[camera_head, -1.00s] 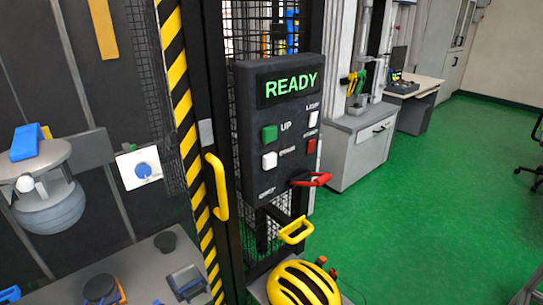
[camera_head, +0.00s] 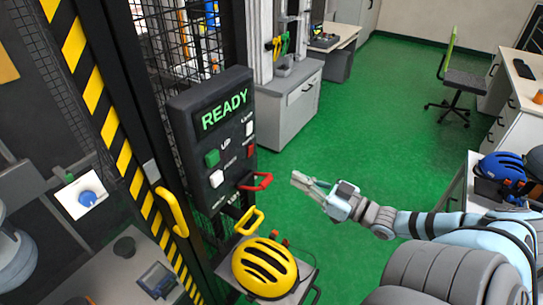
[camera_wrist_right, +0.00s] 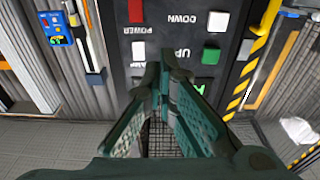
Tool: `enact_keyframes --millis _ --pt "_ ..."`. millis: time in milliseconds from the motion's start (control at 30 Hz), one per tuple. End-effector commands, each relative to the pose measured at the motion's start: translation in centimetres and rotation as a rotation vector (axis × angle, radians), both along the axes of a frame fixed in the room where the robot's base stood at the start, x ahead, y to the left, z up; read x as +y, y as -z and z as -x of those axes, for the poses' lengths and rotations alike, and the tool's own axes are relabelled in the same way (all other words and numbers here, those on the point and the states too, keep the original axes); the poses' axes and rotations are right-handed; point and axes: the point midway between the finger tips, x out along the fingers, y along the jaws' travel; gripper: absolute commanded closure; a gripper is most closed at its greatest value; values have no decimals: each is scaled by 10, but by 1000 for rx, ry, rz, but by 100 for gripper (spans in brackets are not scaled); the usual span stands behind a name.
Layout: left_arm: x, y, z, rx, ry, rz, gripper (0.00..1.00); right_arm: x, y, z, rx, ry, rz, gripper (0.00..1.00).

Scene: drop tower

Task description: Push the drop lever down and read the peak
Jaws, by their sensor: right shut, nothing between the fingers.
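The black control panel (camera_head: 213,150) stands on the drop tower's side, its display (camera_head: 224,108) reading READY in green. The red drop lever (camera_head: 256,181) sticks out level from the panel's lower right. My right gripper (camera_head: 299,180) is shut and empty, in the air a little right of the lever and apart from it. In the wrist view the shut fingers (camera_wrist_right: 162,75) point at the panel, which appears upside down there with its green UP button (camera_wrist_right: 212,54) and red POWER button (camera_wrist_right: 135,11); the lever cannot be made out. My left gripper is not in view.
A yellow handle (camera_head: 249,221) sits below the lever, above a yellow helmet (camera_head: 264,267) on a small stand. A yellow grip (camera_head: 173,212) is on the striped door frame at left. Green floor (camera_head: 340,130) is open behind my arm.

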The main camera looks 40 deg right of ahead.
Motion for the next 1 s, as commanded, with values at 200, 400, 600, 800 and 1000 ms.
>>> enact_keyframes --millis 200,400,600,800,1000 --pt "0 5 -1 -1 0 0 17 9 -4 -24 -14 -3 -9 100" --pt "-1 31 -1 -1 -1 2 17 21 0 -65 -13 -5 -5 100" --pt "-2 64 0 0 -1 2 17 29 10 -93 -4 -1 -5 100" --pt "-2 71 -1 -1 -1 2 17 27 29 -86 -5 -2 -5 100" --pt "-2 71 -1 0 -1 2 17 27 31 -85 -5 -3 -4 100"
